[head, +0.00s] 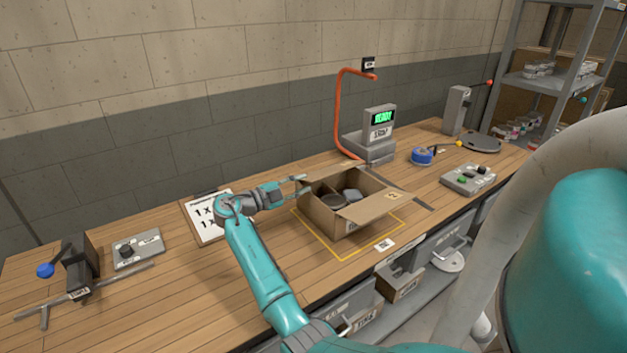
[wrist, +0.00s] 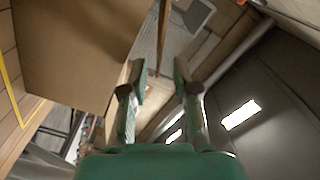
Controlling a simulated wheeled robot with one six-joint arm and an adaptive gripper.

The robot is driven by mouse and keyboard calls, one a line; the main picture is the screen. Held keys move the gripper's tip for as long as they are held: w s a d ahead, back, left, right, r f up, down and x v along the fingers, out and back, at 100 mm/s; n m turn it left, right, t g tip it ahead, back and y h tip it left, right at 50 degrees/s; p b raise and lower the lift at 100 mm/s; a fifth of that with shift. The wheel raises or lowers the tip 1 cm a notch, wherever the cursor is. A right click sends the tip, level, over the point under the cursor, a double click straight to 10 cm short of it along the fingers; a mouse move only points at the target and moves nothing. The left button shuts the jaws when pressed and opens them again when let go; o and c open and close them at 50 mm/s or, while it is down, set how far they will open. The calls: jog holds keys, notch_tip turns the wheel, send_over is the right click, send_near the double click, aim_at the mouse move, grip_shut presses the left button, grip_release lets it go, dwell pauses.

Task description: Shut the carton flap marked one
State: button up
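An open cardboard carton (head: 341,221) stands on the bench inside a yellow outline. Dark round items and a grey item lie in it. A flap marked 2 (head: 385,202) sticks out at its right side, open. I cannot read a mark for flap one; my gripper partly covers the carton's left side. My gripper (head: 301,184) is at the upper left rim of the carton. In the wrist view its two fingers (wrist: 159,84) are apart, with a gap between them. A large brown carton panel (wrist: 75,50) fills the left of that view. Whether a finger touches it I cannot tell.
A white printed sheet (head: 206,222) lies left of the carton. A scale with a green display (head: 381,118) and an orange hose (head: 341,110) stand behind it. A blue tape roll (head: 422,156) and a button box (head: 468,180) lie to the right.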

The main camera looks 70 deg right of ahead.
jog(key=shift+v, duration=1.35)
